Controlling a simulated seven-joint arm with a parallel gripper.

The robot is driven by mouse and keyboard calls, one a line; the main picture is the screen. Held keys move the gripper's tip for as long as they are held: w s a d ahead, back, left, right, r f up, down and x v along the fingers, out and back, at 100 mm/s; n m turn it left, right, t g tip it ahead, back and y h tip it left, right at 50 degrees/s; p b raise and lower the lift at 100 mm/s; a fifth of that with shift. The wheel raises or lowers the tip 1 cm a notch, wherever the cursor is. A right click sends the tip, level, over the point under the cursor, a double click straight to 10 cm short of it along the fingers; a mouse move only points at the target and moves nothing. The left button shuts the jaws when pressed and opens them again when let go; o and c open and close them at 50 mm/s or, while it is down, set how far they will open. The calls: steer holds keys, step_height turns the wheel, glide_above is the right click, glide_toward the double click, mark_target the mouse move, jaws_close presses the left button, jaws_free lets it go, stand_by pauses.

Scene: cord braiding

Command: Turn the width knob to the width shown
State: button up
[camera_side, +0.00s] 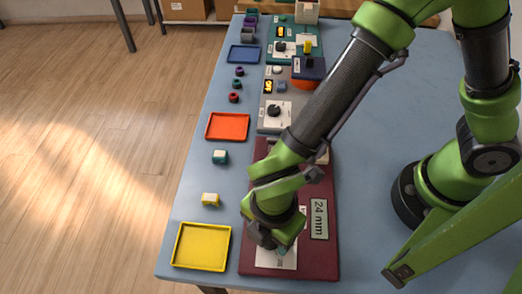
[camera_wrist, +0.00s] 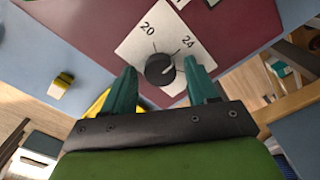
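The width knob (camera_wrist: 160,69) is a round black dial on a white plate (camera_wrist: 150,37) marked 20 and 24, seen in the wrist view. A pale line shows on the knob's face, but its exact setting is hard to read. A sign reading "24 mm" (camera_side: 319,218) lies on the dark red board (camera_side: 325,262) in the side view. My gripper (camera_wrist: 160,66) is open, its teal fingers either side of the knob in the picture with gaps showing; I cannot tell its height above the knob. In the side view my gripper (camera_side: 281,248) hides the knob.
A yellow tray (camera_side: 202,246) and an orange tray (camera_side: 227,126) lie left of the boards. A yellow-and-white block (camera_side: 210,199) and a green-and-white block (camera_side: 220,157) stand between them. A grey board (camera_side: 272,116) with another black knob sits farther back.

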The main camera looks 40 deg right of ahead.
stand_by(0.3)
step_height(320, 180, up, 17)
steer(key=shift+f, duration=0.1)
stand_by(0.4)
steer(key=w+d+r+m+t+y, duration=0.15)
steer(key=w+d+m, duration=0.25)
steer(key=d+m, duration=0.4)
steer(key=w+d+m+t, duration=0.2)
steer(key=w+d+m, duration=0.2)
steer(key=d+m, duration=0.4)
steer(key=d+r+m+t, duration=0.1)
steer(key=d+m, duration=0.1)
steer(key=d, duration=0.2)
steer(key=d+r+m+t, duration=0.1)
steer(key=d+m, duration=0.2)
steer(key=d, duration=0.1)
steer(key=d+r+m+t, duration=0.1)
steer(key=d+r+m, duration=0.1)
steer(key=d, duration=0.3)
steer(key=shift+s+d+m+t+y, duration=0.1)
steer(key=shift+s+m+t+y, duration=0.2)
steer(key=shift+m, duration=0.3)
